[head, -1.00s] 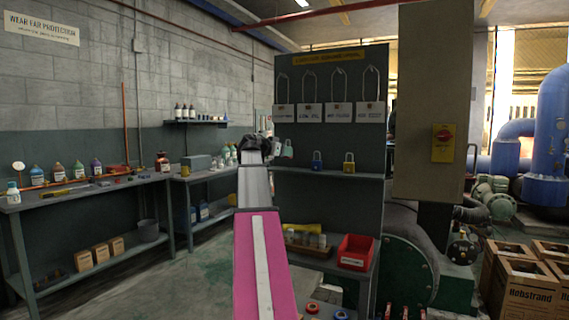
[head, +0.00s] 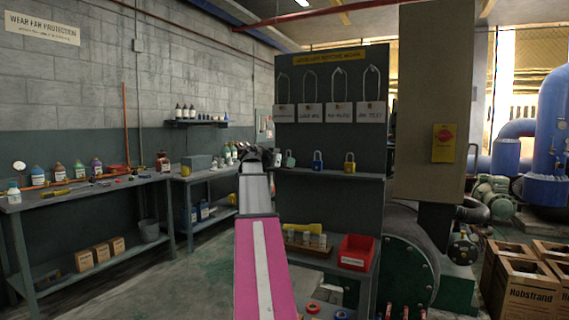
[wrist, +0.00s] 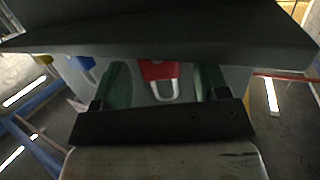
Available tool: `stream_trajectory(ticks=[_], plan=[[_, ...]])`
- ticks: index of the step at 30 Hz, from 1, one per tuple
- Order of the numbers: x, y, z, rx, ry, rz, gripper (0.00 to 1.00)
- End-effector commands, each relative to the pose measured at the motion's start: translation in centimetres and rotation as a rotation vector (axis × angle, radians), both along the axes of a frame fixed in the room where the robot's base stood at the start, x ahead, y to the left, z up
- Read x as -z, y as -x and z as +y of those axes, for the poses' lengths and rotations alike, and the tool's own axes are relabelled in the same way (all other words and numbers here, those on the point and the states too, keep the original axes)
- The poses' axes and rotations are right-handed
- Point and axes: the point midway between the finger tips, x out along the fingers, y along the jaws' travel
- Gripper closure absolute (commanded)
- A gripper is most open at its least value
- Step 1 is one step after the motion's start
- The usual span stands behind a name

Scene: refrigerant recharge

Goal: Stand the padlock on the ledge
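In the wrist view, two green finger shapes (wrist: 164,84) stand apart. The dark slab across the top of the wrist view hides the fingertips, and the padlock's contact with the ledge is unclear.
A blue padlock (head: 318,162) and a yellow padlock (head: 349,163) stand on the ledge to the right. White label cards (head: 311,113) and shackle-shaped loops are on the board above. A red bin (head: 357,252) sits on the shelf below. The ledge right of the yellow padlock is clear.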

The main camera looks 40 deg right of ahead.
Motion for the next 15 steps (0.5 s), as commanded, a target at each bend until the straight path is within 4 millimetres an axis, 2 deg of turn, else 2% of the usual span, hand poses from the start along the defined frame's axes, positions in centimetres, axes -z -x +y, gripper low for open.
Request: stream_trajectory(ticks=[8, 11, 15], plan=[[-0.2, 0.0, 0.3, 0.000, 0.000, 0.000, 0.32], [-0.5, 0.2, 1.5, -0.002, 0.001, 0.000, 0.32], [-1.0, 0.5, 4.0, -0.002, 0.001, -0.001, 0.32]])
